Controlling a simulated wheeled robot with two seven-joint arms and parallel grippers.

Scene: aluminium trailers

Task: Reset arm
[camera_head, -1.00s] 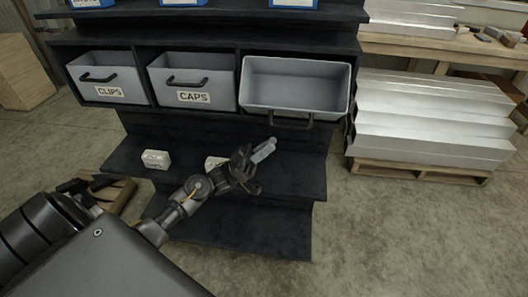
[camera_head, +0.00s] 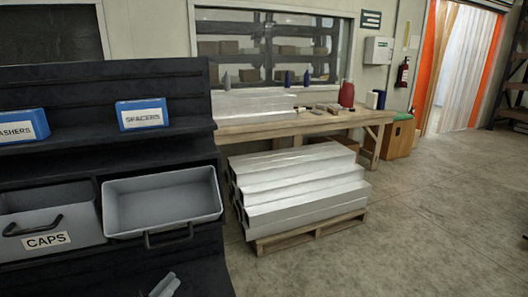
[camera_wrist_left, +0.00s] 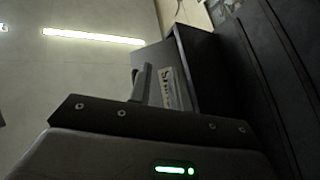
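My left gripper (camera_head: 165,286) shows only as pale grey fingertips at the bottom edge of the head view, below the pulled-out grey bin (camera_head: 165,204). It is apart from the bin, and nothing is seen held in it. Its dark body fills the bottom of the left wrist view, with a green light on it. The spacing of its fingers is not clear. My right gripper is in neither view.
The open bin sticks out of the dark shelf (camera_head: 90,165), beside the caps bin (camera_head: 40,220). Blue boxes stand on the shelf above. Aluminium profiles (camera_head: 300,185) lie on a pallet (camera_head: 310,236) to the right, before a wooden workbench (camera_head: 350,119). The floor at right is clear.

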